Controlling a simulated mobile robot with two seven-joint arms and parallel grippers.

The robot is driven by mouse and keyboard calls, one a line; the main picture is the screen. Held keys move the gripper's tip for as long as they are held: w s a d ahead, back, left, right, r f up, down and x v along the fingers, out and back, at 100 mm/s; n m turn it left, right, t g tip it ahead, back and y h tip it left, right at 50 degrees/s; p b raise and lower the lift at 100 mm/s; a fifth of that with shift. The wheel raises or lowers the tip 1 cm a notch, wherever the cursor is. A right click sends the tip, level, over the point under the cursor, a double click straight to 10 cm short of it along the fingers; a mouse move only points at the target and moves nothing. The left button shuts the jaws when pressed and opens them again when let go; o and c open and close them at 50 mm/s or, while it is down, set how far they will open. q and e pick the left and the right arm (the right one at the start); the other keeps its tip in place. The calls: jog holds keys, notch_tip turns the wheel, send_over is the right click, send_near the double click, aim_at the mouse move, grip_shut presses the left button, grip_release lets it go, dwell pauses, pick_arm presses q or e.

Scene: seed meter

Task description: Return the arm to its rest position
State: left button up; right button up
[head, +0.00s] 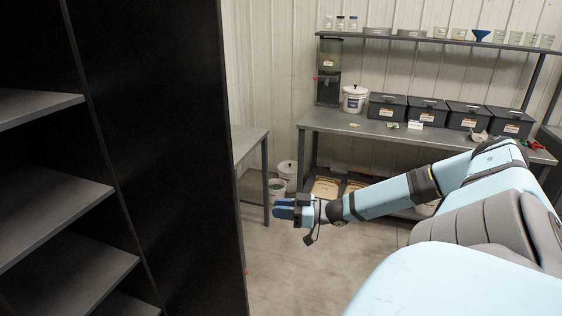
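My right arm (390,195) reaches in from the right, bent at the elbow, with its forearm pointing left. Its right gripper (284,208) is at the left end, with dark blue fingers pointing left. The fingers look small and close together, and I cannot tell whether there is a gap between them. No object shows in them. The gripper is in free air in front of the floor, to the right of a tall black cabinet. My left arm and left gripper are not in view.
The black shelf cabinet (165,150) fills the left side. A grey side table (246,145) stands behind the gripper. A workbench (400,132) at the back holds several black bins (428,110), a white bucket (354,98) and a dispenser (329,75). The floor (285,265) below is clear.

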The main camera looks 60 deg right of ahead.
dwell(0.5)
jog(key=s+a+f+m+g+h, duration=0.1)
jog(key=s+a+f+g+h, duration=0.15)
jog(key=s+a+f, duration=0.4)
jog(key=s+a+f+m+g+h, duration=0.1)
jog(key=s+a+f+g+h, duration=0.15)
jog(key=a+f, duration=0.6)
jog(key=s+a+r+g+h, duration=0.1)
jog(key=s+a+r+g, duration=0.15)
jog(key=a, duration=0.35)
jog(key=s+a+r+m+g+h, duration=0.1)
jog(key=s+a+g, duration=0.1)
jog(key=s+a, duration=0.3)
jog(key=s+a+r+g+h, duration=0.1)
jog(key=s+a+r+g, duration=0.15)
jog(key=a, duration=0.45)
jog(key=w+a+f+t+y, duration=0.1)
jog(key=w+a+f+t, duration=0.1)
jog(key=f, duration=0.4)
jog(key=w+a+f+t+y, duration=0.2)
jog(key=w+a+f+t, duration=0.1)
jog(key=f, duration=0.4)
jog(key=shift+w+a+n+t, duration=0.3)
jog(key=shift+a+t, duration=0.25)
jog(key=shift+t, duration=0.45)
jog(key=shift+d+f, duration=0.1)
jog(key=shift+f, duration=0.05)
